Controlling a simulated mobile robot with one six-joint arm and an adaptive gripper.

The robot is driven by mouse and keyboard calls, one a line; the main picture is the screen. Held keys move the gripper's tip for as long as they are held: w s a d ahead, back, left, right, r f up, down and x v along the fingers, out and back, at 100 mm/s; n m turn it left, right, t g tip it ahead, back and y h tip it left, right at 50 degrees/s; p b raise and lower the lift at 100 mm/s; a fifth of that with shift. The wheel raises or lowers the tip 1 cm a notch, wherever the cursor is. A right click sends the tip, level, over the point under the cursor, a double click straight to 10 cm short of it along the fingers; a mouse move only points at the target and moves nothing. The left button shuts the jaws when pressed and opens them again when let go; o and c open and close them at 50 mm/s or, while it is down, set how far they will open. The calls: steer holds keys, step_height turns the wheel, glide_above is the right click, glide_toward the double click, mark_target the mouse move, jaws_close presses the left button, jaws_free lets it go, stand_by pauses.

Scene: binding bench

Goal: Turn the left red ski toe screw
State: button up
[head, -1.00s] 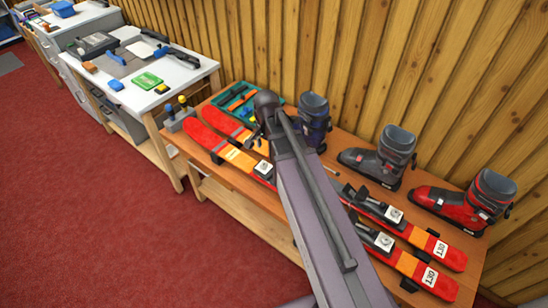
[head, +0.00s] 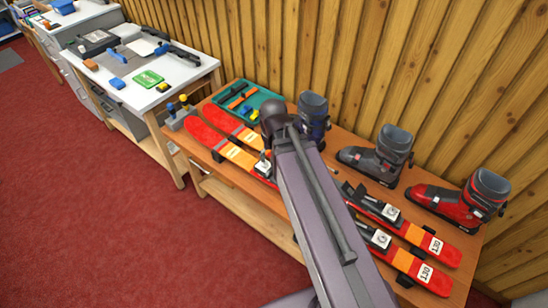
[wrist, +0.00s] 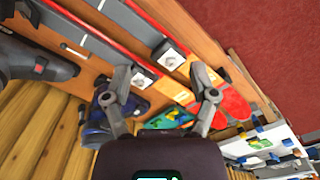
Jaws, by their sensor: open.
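Two red skis with orange bands lie side by side on the wooden bench, the front ski (head: 213,143) and the back ski (head: 218,118). Their red tips point left. In the wrist view, one binding toe piece with a white plate (wrist: 172,57) sits just above the gap between my fingers. The other ski's white-plated toe piece (wrist: 141,80) shows beside my left finger. My gripper (wrist: 163,76) is open, with nothing between its fingers. In the head view my arm hides my gripper and the middle of the skis.
A blue boot (head: 313,118), a grey boot (head: 377,158) and a red boot (head: 463,203) stand along the wooden wall. A green tray of tools (head: 240,103) lies at the bench's back left. A white table (head: 176,78) stands beyond. Red floor (head: 90,210) is clear in front.

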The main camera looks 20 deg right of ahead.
steer(key=shift+s+r+n, duration=0.2)
steer(key=shift+s+n, duration=0.25)
steer(key=shift+n, duration=0.05)
steer(key=shift+s+r+n, duration=0.2)
steer(key=shift+s+n, duration=0.25)
steer(key=shift+n, duration=0.05)
steer(key=o, duration=0.4)
steer(key=shift+c, duration=0.2)
steer(key=c, duration=0.6)
steer(key=shift+a, duration=0.2)
